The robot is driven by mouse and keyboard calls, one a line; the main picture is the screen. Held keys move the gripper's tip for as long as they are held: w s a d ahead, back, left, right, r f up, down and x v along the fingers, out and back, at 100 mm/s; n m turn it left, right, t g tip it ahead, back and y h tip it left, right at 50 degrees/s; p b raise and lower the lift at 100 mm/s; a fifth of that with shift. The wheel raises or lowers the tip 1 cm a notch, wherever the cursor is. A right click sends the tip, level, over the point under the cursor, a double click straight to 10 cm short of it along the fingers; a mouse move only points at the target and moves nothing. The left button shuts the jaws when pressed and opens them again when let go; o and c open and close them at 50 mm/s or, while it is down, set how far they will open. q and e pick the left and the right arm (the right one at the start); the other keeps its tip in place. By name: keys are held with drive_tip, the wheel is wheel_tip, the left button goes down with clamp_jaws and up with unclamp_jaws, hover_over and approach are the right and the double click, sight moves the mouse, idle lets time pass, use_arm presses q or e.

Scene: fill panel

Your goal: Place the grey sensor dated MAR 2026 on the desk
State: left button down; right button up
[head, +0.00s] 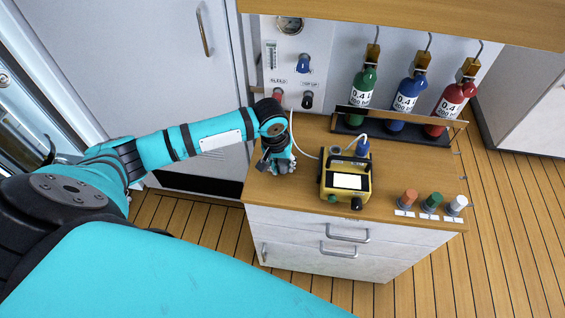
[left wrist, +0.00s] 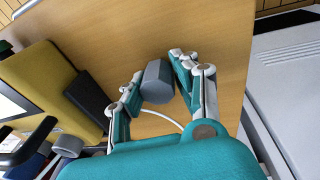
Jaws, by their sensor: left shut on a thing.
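A grey faceted sensor (left wrist: 158,84) sits between the fingers of my left gripper in the left wrist view. The left gripper (left wrist: 157,76) is shut on it; in the head view, the gripper (head: 282,167) is low over the desk's left part. I cannot tell whether the sensor touches the desktop, and no date on it is readable. The wooden desk (head: 300,192) also shows in the left wrist view (left wrist: 222,30). My right gripper is not in view.
A yellow instrument (head: 327,192) with a white screen stands right of the gripper, with a pale tube beside it. Orange (head: 409,198), green (head: 431,202) and white (head: 457,204) capped pieces stand at front right. Green, blue and red bottles (head: 404,96) are racked behind.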

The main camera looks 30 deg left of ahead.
use_arm(q)
drive_tip(key=shift+f, duration=0.1)
drive_tip(key=c, duration=1)
unclamp_jaws()
wheel_tip(320, 180, up, 12)
drive_tip(key=s, duration=0.1)
drive_tip(key=shift+s+a, duration=0.35)
drive_tip(key=shift+s, duration=0.05)
